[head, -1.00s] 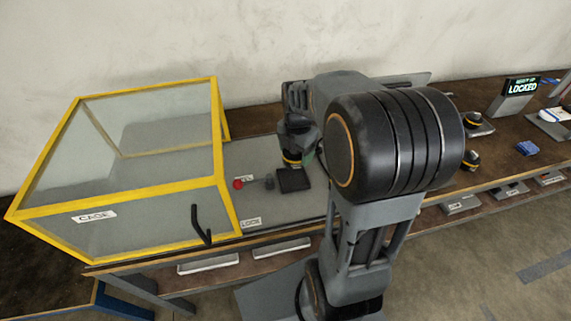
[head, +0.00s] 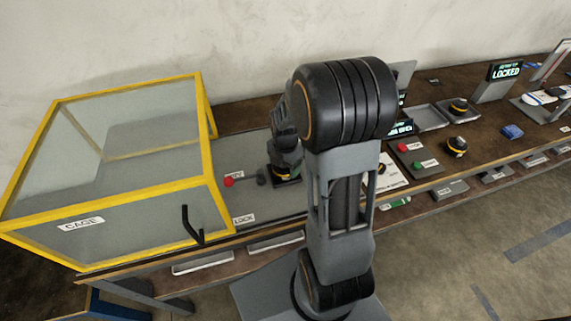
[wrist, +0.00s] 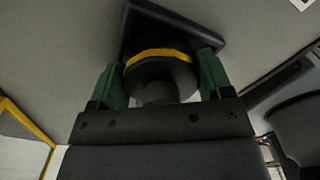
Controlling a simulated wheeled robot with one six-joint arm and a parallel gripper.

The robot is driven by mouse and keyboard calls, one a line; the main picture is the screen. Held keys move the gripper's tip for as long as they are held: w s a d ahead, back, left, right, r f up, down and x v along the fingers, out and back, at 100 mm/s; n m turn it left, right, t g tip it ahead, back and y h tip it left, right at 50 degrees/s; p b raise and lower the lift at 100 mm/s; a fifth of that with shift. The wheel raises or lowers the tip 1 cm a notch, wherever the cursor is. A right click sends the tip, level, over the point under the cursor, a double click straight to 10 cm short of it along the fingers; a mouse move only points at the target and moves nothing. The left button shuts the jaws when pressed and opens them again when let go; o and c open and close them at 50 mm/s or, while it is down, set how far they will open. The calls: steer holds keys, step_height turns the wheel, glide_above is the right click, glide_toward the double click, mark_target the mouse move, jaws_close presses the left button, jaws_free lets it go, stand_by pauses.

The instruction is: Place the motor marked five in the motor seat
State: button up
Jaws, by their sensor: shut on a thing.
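My gripper (wrist: 158,85) is shut on a black motor with a yellow band (wrist: 160,66), its green fingers on both sides of it. In the head view the motor (head: 281,172) shows only partly under my gripper. The motor seat (wrist: 138,25) is a black square pad; in the head view it is mostly hidden behind the motor and gripper. The motor is right at the pad, but I cannot tell whether it touches it or is fully down. No number on the motor is readable.
A yellow-framed cage (head: 115,175) stands left of the pad. A red knob (head: 229,182) sits between them.

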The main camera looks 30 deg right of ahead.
steer(key=shift+f, duration=0.15)
steer(key=o, duration=1.3)
steer(key=shift+c, duration=0.2)
step_height(320, 180, up, 12)
steer(key=shift+f, duration=0.25)
steer(key=shift+r, duration=0.3)
steer(key=shift+s+a+r+m, duration=0.2)
steer(key=shift+a+r+m, duration=0.1)
steer(key=shift+m, duration=0.2)
steer(key=s+a+r+m+t, duration=0.1)
steer(key=s+a+m, duration=0.3)
steer(key=m, duration=0.6)
steer(key=s+a+r+m+t, duration=0.2)
steer(key=s+a+m, duration=0.2)
steer(key=m, duration=0.7)
steer(key=shift+s+t, duration=0.4)
steer(key=shift+s, duration=0.6)
